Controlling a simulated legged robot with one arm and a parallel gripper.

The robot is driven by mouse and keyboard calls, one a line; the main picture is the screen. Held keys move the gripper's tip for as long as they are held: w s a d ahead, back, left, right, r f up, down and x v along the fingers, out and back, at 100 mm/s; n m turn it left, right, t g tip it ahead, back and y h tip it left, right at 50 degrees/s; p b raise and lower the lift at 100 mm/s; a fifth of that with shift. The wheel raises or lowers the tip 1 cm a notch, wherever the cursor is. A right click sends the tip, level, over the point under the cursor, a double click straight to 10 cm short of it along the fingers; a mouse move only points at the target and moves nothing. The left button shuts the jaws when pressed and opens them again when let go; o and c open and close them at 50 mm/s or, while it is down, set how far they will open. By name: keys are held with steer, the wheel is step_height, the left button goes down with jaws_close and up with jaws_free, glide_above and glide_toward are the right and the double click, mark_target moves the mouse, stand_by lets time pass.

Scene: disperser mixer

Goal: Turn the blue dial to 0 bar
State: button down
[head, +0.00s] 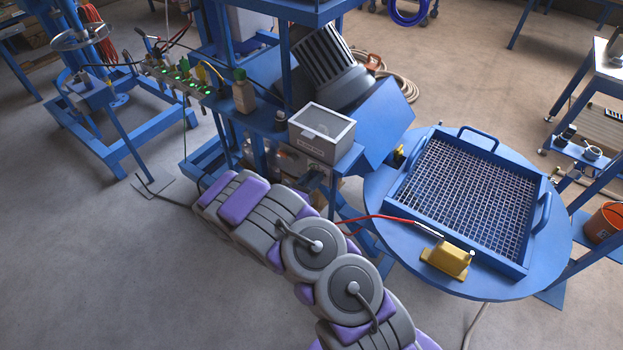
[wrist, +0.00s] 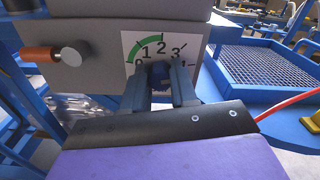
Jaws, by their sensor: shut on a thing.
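The blue dial (wrist: 160,73) is in the wrist view, mostly hidden between my fingers. It sits below a white scale plate (wrist: 133,42) on the front of a grey box. The scale has numbers 0 to 4 and a green band at its low end; the 0 and 4 are partly covered. My gripper (wrist: 160,85) is shut on the dial, with one finger on each side. I cannot read which number the dial points to. In the head view my arm reaches toward the blue stand, and I cannot make out the dial or fingers clearly there.
An orange knob with a silver end (wrist: 55,54) sticks out left of the scale. A round blue table (head: 385,205) with a sieve tray (head: 455,128) and yellow block (head: 447,261) is at right.

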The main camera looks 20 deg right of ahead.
steer(key=shift+n, duration=0.3)
steer(key=n+p, duration=0.1)
steer(key=n, duration=0.1)
steer(key=shift+w+a+n, duration=0.1)
steer(key=shift+n, duration=0.2)
steer(key=n, duration=0.4)
steer(key=shift+f, duration=0.1)
steer(key=n, duration=0.4)
steer(key=shift+a+f+n, duration=0.1)
steer(key=shift+f+n, duration=0.05)
steer(key=shift+n, duration=1.95)
